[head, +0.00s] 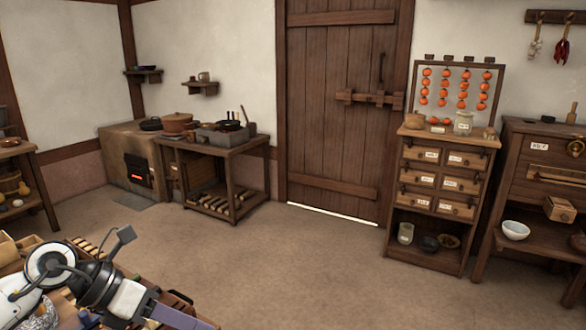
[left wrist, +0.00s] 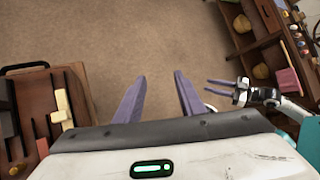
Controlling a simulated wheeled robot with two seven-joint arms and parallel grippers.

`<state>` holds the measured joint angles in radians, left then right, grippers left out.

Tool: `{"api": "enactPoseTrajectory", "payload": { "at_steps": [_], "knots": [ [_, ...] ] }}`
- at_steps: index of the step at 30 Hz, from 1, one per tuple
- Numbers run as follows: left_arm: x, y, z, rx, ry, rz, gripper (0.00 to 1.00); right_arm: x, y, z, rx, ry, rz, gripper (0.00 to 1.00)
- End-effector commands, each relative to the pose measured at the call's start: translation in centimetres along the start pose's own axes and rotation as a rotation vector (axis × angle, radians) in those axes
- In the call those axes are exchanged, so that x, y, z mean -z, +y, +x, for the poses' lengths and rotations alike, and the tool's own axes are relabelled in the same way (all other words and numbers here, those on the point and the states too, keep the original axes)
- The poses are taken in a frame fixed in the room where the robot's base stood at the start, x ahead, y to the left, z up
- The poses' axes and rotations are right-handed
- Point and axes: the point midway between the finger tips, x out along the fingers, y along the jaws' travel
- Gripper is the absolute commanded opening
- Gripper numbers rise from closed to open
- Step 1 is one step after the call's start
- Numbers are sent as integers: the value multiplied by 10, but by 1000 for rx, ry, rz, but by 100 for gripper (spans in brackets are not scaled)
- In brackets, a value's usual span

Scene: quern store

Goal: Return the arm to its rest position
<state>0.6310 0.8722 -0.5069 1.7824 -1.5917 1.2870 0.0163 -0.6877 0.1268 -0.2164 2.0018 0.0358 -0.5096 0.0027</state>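My left arm (head: 95,285) comes in at the lower left of the head view, over a cluttered tabletop; its fingers cannot be made out clearly there. In the left wrist view my left gripper (left wrist: 159,77) has two purple fingers apart, with bare floor between and beyond them. It is open and empty. My right gripper (left wrist: 207,87) shows at the right of the left wrist view. Its two purple fingers are apart with nothing between them, in front of shelved furniture. It is not seen in the head view.
A wooden tray or bench with tools (left wrist: 40,110) lies left of the left gripper. A drawer cabinet (head: 442,180), a side table (head: 530,215), a stove (head: 130,165) and a pot table (head: 215,150) line the walls. The middle floor (head: 280,255) is clear.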

Motion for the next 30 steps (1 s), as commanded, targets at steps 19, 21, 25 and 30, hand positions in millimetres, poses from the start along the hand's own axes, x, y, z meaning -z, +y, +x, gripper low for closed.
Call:
{"api": "enactPoseTrajectory", "payload": {
  "at_steps": [19,21,25,30],
  "knots": [
    [104,2,101,815,-935,-2237,36,7,2,-11,-7,-4,8,31],
    [151,8,118,734,-954,-2463,36,7,3,-12,-7,-4,8,31],
    [226,3,142,578,-949,-2787,36,8,3,-12,-8,-5,9,31],
    [279,-13,157,-435,899,2940,36,8,4,-13,-9,-6,9,31]
  ]
}}
